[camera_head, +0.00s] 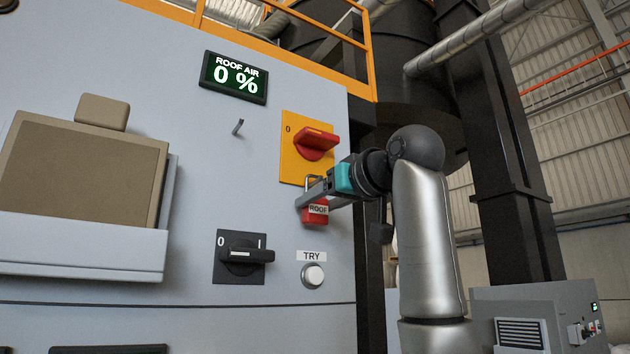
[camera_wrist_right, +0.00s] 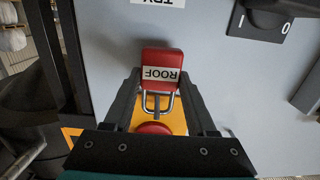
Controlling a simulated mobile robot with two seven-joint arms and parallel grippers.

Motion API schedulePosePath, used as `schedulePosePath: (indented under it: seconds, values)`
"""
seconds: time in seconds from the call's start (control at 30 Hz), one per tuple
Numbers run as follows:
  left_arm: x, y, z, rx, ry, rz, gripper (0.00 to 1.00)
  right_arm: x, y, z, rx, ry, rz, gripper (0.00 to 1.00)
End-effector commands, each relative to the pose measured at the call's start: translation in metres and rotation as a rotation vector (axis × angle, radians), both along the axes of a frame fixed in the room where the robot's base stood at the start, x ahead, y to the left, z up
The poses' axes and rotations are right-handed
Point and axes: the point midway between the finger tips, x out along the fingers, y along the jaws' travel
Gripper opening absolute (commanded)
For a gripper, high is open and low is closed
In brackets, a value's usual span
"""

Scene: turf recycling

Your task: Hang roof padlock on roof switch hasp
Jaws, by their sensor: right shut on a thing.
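The red roof padlock (camera_head: 317,214), with a white ROOF label, hangs body-down just below the yellow plate (camera_head: 290,172) of the roof switch. The switch has a red handle (camera_head: 316,141) on that plate. My right gripper (camera_head: 308,197) comes in from the right and is shut on the padlock. In the right wrist view the padlock (camera_wrist_right: 162,62) sits between the fingers, its metal shackle (camera_wrist_right: 157,104) over the yellow plate (camera_wrist_right: 173,118). The hasp is not clearly visible, and I cannot tell whether the shackle passes through it. My left gripper is out of view.
On the grey panel are a ROOF AIR display (camera_head: 235,77) reading 0 %, a small hook (camera_head: 238,128), a black rotary switch (camera_head: 242,256) and a TRY button (camera_head: 313,276). A holder with a brown board (camera_head: 80,170) juts out at left.

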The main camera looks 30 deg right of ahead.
Motion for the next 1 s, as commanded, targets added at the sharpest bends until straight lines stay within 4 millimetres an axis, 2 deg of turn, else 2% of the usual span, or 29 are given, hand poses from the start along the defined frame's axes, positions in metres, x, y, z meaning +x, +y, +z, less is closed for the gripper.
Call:
schedulePosePath:
  seconds: [0.63,0.67,0.9,0.97,1.0]
  values:
    - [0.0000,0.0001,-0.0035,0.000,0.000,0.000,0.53,-0.0004,-0.0003,-0.0037,0.000,-0.001,-0.001,0.00]
    - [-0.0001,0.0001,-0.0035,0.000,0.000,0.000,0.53,-0.0004,-0.0003,-0.0037,0.000,-0.001,0.000,0.58]
    - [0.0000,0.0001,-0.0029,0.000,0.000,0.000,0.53,-0.0003,-0.0003,-0.0033,0.000,0.000,-0.001,0.85]
    - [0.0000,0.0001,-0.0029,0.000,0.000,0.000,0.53,-0.0003,-0.0003,-0.0033,0.000,0.000,-0.001,0.92]
    - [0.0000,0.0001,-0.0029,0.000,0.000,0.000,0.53,-0.0002,-0.0003,-0.0033,0.000,0.000,0.000,0.92]
